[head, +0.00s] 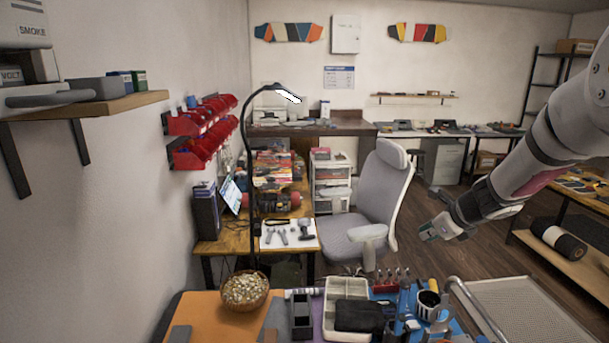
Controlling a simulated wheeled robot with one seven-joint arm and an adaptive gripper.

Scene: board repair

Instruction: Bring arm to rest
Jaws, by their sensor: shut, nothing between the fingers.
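My arm comes in from the right edge of the head view and slants down to the left. My gripper (432,234) is at its lower end, shut and empty. It hangs in the air above the open floor, to the right of the grey office chair (365,209) and beyond the near workbench. It appears to touch nothing. The fingertips are small and partly dark in this view.
The near workbench (205,308) holds a basket (245,290), an organizer tray (345,288) and several tools. A metal mesh tray (530,310) lies at lower right. A black lamp (247,180) rises at left. A right-hand bench carries a dark roll (558,242).

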